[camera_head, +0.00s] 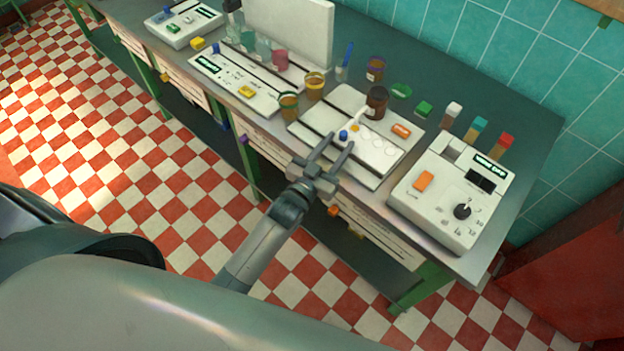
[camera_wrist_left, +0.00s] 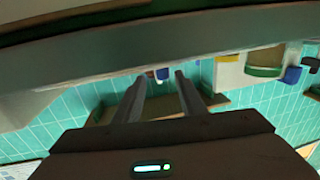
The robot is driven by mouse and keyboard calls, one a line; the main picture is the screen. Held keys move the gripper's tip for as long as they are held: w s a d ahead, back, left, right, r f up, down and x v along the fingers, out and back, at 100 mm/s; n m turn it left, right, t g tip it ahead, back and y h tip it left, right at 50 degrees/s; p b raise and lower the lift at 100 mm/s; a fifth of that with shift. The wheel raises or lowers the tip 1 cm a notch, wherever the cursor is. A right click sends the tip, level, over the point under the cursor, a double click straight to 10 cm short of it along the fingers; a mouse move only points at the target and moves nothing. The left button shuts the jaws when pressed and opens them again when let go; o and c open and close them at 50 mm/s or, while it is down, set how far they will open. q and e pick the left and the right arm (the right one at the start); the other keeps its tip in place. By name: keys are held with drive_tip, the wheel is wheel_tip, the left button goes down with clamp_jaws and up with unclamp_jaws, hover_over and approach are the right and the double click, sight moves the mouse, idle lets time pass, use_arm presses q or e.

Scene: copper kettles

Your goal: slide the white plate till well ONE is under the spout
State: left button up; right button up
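The white plate (camera_head: 370,158) lies at the front of a white unit on the bench, in the head view. It has a row of faint round wells and a blue knob (camera_head: 343,135) at its left end. A pale spout (camera_head: 362,117) reaches out over it from a dark brown jar (camera_head: 377,97). Which well is under the spout is too small to tell. My left gripper (camera_head: 341,141) is open, its two fingers apart at the blue knob; I cannot tell if they touch it. Its fingers also show open in the left wrist view (camera_wrist_left: 160,77). My right gripper is not in view.
A white box with a dial (camera_head: 450,195) stands right of the unit. An orange button (camera_head: 401,130) sits near the plate's right end.

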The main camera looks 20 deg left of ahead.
use_arm(q)
drive_tip(key=s+a+b, duration=0.2)
drive_tip(key=s+b, duration=0.1)
drive_tip(key=s, duration=0.9)
drive_tip(key=shift+s+a, duration=0.15)
drive_tip(key=shift+s, duration=0.25)
drive_tip(key=s+a+f+g+y+b, duration=0.1)
drive_tip(key=s+f+g, duration=0.25)
drive_tip(key=f, duration=0.85)
drive_tip(key=s+a+f+g+b, duration=0.15)
drive_tip(key=s+f, duration=0.25)
drive_tip(key=f, duration=0.9)
drive_tip(key=s+f+g+y, duration=0.1)
drive_tip(key=s+f+g, duration=0.2)
drive_tip(key=f, duration=0.9)
drive_tip(key=s+a+f+g, duration=0.1)
drive_tip(key=s+f+g, duration=0.2)
drive_tip(key=s+f, duration=0.4)
drive_tip(key=s+a+f+g+y+b, duration=0.1)
drive_tip(key=s+a+f+g, duration=0.1)
drive_tip(key=s+f, duration=0.5)
drive_tip(key=s+a+f+g+b, duration=0.1)
drive_tip(key=s+f, duration=0.7)
drive_tip(key=s, duration=0.9)
drive_tip(key=a+g, duration=0.1)
drive_tip(key=g, duration=0.1)
drive_tip(key=shift+a+g, duration=0.2)
drive_tip(key=shift+g, duration=0.1)
drive_tip(key=shift+w+r, duration=0.1)
